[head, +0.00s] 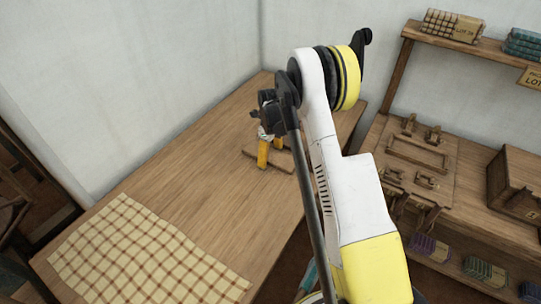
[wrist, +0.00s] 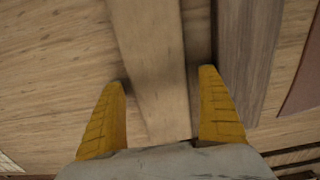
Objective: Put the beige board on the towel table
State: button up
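The beige board (head: 281,161) lies flat on the wooden table, under my gripper (head: 271,150). The wrist view shows it as a light plank (wrist: 155,65) running between my two yellow fingers. My gripper (wrist: 162,92) is open, with a finger on each side of the board and a small gap beside each one. Whether the fingertips reach down to the tabletop is unclear. The towel table (head: 185,185) has a cream checked towel (head: 135,255) spread on its near left end. My arm hides part of the table's right side.
Bare tabletop lies between the board and the towel. Walls stand behind the table. At the right, a wooden bench (head: 455,180) carries a fixture with handles (head: 415,155) and a wooden box (head: 515,185). A shelf (head: 480,45) above holds folded cloths.

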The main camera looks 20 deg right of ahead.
jog(key=shift+r, duration=0.1)
notch_tip(320, 180, up, 12)
jog(key=p, duration=0.4)
notch_tip(320, 180, up, 16)
jog(key=n+t, duration=0.2)
jog(key=n, duration=0.8)
send_over(270, 155)
jog(key=s+a, duration=0.6)
jog(key=s, duration=0.2)
jog(key=s+a+r+n+t, duration=0.2)
jog(key=s+a+n, duration=0.1)
jog(key=s+n, duration=0.6)
jog(key=s+a+r+n+t, duration=0.2)
jog(key=s+a+n+t, duration=0.1)
jog(key=s+n, duration=0.7)
jog(key=s+a, duration=0.1)
jog(key=s, duration=0.2)
jog(key=shift+s+a+r, duration=0.15)
jog(key=shift+s+r, duration=0.1)
jog(key=shift+r, duration=0.1)
